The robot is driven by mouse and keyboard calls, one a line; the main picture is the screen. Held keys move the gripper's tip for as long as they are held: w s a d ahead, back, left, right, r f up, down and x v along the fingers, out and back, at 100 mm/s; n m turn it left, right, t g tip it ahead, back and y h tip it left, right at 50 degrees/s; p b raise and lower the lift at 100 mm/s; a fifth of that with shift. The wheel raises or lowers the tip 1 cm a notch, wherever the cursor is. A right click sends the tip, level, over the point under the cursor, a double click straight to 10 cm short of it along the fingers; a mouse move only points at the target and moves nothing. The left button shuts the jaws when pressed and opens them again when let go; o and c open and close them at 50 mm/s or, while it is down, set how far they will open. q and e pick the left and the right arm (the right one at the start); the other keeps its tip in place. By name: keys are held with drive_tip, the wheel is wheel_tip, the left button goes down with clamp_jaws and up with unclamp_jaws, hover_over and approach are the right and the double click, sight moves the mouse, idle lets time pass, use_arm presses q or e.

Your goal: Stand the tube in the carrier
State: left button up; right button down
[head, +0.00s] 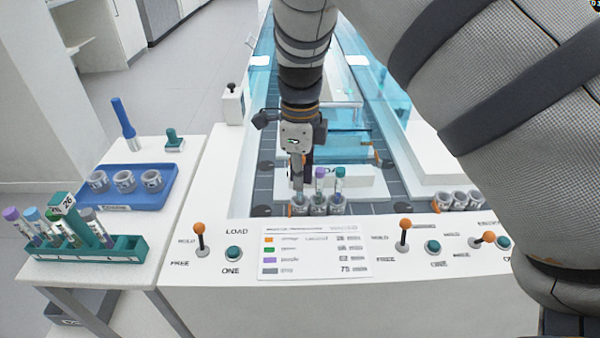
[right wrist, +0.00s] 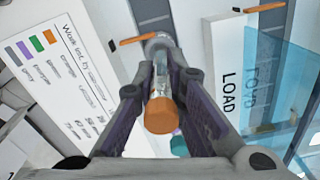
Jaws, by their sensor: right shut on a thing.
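My right gripper (head: 298,165) is shut on an orange-capped tube and points down over the near end of the track. In the right wrist view the tube (right wrist: 161,80) stands between the two fingers, its orange cap towards the camera. Its far end meets a grey round carrier (right wrist: 158,40); I cannot tell how deep it sits. In the head view this is the leftmost carrier (head: 297,206) of a row of three. The other two hold a purple-capped tube (head: 319,181) and a green-capped tube (head: 340,181), both upright, close beside my gripper. My left gripper is not in view.
A printed work list (head: 315,252) lies in front, among orange-knobbed levers (head: 199,229). Empty carriers stand at the right (head: 458,201) and in a blue tray (head: 140,199) at the left. A green rack (head: 90,248) holds several tubes. Blue clear covers (head: 400,115) flank the track.

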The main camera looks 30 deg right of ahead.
drive_tip(key=shift+f, duration=0.2)
drive_tip(key=shift+f, duration=0.4)
drive_tip(key=shift+f, duration=0.15)
idle(0.3)
drive_tip(key=shift+f, duration=0.3)
drive_tip(key=c, duration=1.6)
unclamp_jaws()
